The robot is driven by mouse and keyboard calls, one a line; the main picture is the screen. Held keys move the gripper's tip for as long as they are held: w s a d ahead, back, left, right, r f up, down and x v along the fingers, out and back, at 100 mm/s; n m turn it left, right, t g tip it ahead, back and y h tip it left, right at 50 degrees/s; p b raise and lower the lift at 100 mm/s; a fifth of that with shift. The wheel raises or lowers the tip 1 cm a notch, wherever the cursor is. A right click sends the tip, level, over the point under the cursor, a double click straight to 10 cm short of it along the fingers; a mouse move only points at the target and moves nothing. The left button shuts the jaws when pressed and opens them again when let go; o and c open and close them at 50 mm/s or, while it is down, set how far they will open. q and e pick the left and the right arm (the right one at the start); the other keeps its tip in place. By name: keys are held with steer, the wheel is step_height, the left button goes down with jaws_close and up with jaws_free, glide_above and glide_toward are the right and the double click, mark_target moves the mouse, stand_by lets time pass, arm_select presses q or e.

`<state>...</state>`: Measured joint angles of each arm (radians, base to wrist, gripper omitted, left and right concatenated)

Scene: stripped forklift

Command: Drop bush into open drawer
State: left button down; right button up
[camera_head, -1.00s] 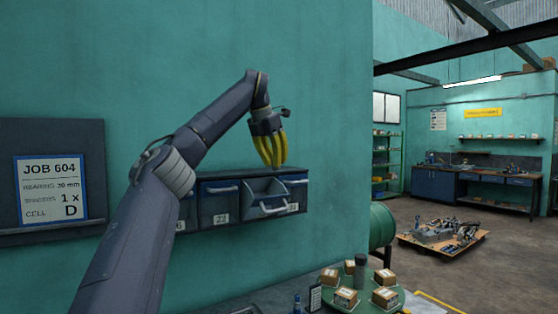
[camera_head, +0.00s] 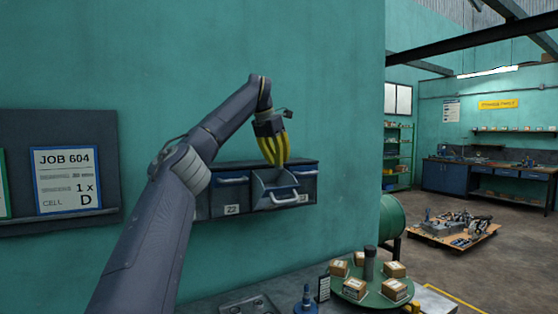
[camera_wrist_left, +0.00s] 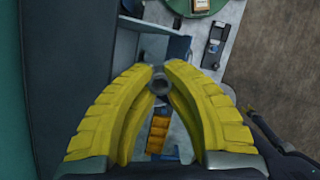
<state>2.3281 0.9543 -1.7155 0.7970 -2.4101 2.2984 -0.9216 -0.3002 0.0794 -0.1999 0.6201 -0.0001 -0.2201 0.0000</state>
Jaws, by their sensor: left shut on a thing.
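My left gripper (camera_head: 276,163) is shut on a small dark grey ring, the bush (camera_wrist_left: 159,84), which shows between the yellow fingertips in the left wrist view. In the head view the fingers hide the bush. The open drawer (camera_head: 277,198) sticks out of the wall-mounted drawer cabinet (camera_head: 217,212), its handle facing front. The fingertips point down at the drawer's opening, over its back part in the picture; the exact height above it is hard to tell. My right gripper is not in view.
Other drawers (camera_head: 231,181) beside it look closed. A job board (camera_head: 66,182) hangs on the wall at left. Below right, a round green tray (camera_head: 352,290) carries several small boxes and a dark cylinder (camera_head: 369,264). The air around the gripper looks clear.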

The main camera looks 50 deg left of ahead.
arm_select(q)
steer(key=c, duration=1.4)
jaws_free()
steer(key=shift+v, duration=6)
steer(key=shift+d, duration=0.1)
